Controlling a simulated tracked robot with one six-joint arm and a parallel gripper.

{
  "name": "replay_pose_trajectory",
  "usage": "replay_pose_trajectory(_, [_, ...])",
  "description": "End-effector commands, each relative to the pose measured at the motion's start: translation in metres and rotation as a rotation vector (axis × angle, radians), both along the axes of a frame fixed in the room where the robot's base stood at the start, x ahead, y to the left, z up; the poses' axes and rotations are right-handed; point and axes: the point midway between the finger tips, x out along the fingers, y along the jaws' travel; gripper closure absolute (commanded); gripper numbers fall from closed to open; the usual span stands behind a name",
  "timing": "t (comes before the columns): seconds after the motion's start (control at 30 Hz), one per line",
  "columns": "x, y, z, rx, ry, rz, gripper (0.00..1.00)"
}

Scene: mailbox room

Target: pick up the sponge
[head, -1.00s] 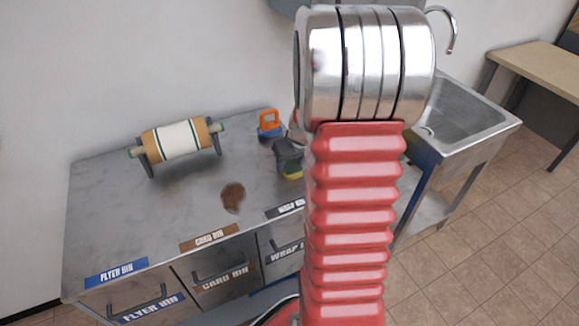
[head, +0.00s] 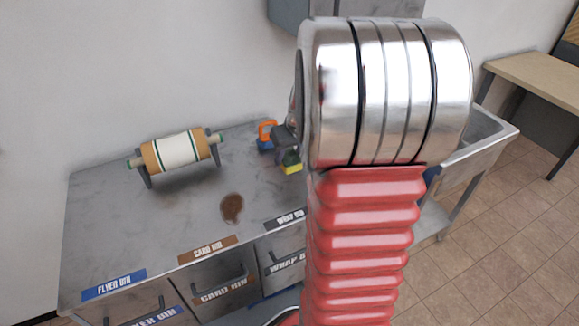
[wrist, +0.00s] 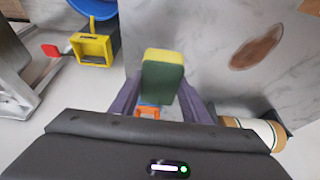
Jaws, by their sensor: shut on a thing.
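The sponge (head: 291,162) is yellow with a dark green side. In the head view it hangs below my gripper (head: 284,145), just right of the orange and blue object, partly hidden by my arm. In the wrist view the sponge (wrist: 163,78) sits between the two purple fingers of my gripper (wrist: 160,95), which are shut on it. It appears held above the counter, though the exact height is hard to tell.
The metal counter (head: 110,220) carries a paper roll on a stand (head: 177,154), a brown stain (head: 232,208) and the orange and blue object (head: 267,136). A sink (head: 470,150) is at right. A yellow bucket-like box (wrist: 92,48) is on the floor.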

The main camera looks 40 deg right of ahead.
Motion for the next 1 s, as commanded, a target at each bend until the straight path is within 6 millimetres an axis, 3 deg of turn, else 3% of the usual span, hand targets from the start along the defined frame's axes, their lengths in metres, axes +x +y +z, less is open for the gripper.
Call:
replay_pose_trajectory(0.2, [0.0, 0.0, 0.02, -0.002, -0.001, 0.001, 0.78])
replay_pose_trajectory(0.73, [0.0, 0.0, 0.022, 0.0, 0.0, 0.0, 0.78])
replay_pose_trajectory(0.77, [0.0, 0.0, 0.022, 0.0, 0.0, 0.0, 0.59])
replay_pose_trajectory(1.0, [0.0, 0.0, 0.022, 0.0, 0.0, 0.0, 0.75])
